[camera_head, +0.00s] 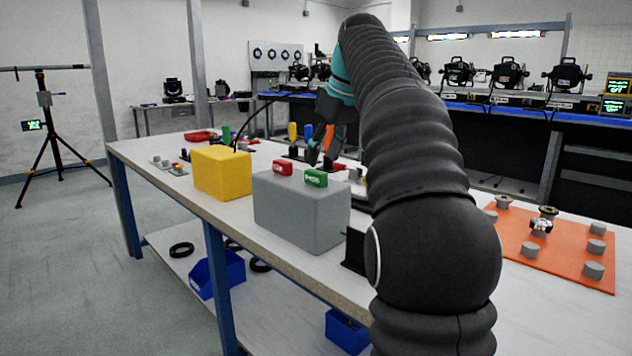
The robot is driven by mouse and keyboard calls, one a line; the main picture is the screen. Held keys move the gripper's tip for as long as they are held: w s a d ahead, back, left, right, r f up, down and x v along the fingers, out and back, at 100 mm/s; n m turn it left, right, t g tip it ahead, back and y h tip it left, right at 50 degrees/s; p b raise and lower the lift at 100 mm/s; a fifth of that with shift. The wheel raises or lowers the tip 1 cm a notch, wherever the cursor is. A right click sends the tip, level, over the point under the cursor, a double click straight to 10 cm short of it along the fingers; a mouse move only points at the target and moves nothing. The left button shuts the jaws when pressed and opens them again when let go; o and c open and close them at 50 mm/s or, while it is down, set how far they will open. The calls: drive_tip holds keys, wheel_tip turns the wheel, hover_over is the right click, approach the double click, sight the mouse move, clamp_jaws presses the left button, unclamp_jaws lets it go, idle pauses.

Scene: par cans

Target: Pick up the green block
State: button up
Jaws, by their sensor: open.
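A small green block (316,177) with white lettering lies on top of the large grey box (300,219), near its right side. A small red block (283,167) with a light label lies on the same box, to the left of the green one. My gripper (318,160) is open and points down, just above and behind the blocks in the picture. It looks empty and apart from the green block. The exact gap in depth is hard to tell. My arm hides part of the table to the right of the grey box.
A yellow box (222,173) stands left of the grey box on the long white table (300,262). Small parts and a red tray (199,136) lie toward the far end. An orange mat (560,251) with several grey pegs lies on the right. The near table edge is close to the boxes.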

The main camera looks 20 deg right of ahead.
sight(317, 171)
drive_tip(key=b+x, duration=0.1)
drive_tip(key=x, duration=0.3)
drive_tip(key=shift+w+f, duration=0.1)
drive_tip(key=shift+f, duration=0.25)
drive_tip(key=c, duration=1)
